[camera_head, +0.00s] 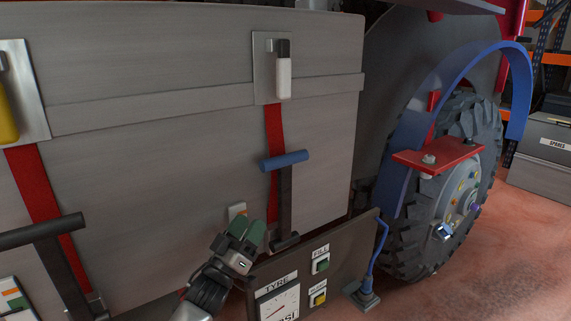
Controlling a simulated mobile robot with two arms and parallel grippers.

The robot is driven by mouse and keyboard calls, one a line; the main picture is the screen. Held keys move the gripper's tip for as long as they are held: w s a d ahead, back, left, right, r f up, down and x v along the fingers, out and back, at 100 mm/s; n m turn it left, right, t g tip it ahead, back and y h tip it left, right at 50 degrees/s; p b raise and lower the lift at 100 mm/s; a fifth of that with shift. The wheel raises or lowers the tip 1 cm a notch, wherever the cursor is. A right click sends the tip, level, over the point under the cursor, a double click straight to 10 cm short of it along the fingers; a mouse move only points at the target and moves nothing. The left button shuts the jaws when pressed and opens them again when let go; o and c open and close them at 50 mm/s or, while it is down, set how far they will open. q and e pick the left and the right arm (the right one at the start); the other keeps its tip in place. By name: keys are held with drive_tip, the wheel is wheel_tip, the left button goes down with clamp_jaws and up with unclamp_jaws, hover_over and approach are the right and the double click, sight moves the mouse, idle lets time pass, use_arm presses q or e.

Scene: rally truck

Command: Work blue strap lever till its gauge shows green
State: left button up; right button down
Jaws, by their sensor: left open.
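The blue strap lever (285,160) stands upright on a dark arm in front of a red strap (274,120) on the grey box's side. Its blue crossbar is at the top and its pivot is low down. My left gripper (247,232) has green fingertips and is open and empty, just left of the lever's lower part and below the crossbar. A small pale plate with an orange patch (238,210), perhaps the lever's gauge, shows just above the fingertips. The gripper hides most of it, so its reading cannot be told. My right gripper is not in view.
A black-handled lever (40,232) on another red strap, with a gauge plate (12,296), stands at left. A tyre panel (318,262) with FILL and other buttons lies close below my gripper. A wheel (450,190) with a blue fender is at right.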

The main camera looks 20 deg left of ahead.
sight(273, 164)
use_arm(q)
drive_tip(key=w+d+r+m+h+p, duration=0.1)
drive_tip(key=w+r, duration=0.1)
drive_tip(key=r, duration=0.2)
drive_tip(key=w+d+r+h+p, duration=0.1)
drive_tip(key=w+r+h, duration=0.1)
drive_tip(key=r, duration=0.2)
drive_tip(key=w+d+r+m+h+p, duration=0.1)
drive_tip(key=w+r+h, duration=0.1)
drive_tip(key=r, duration=0.2)
drive_tip(key=shift+w+d+r+m, duration=0.1)
drive_tip(key=shift+w+d+m, duration=0.05)
drive_tip(key=shift+w+m, duration=0.15)
drive_tip(key=shift+w+d+r, duration=0.15)
drive_tip(key=shift+w+r, duration=0.05)
drive_tip(key=shift+w, duration=0.15)
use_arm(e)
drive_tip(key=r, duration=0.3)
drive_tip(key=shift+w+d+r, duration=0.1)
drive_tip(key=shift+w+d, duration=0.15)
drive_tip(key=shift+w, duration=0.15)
use_arm(q)
clamp_jaws()
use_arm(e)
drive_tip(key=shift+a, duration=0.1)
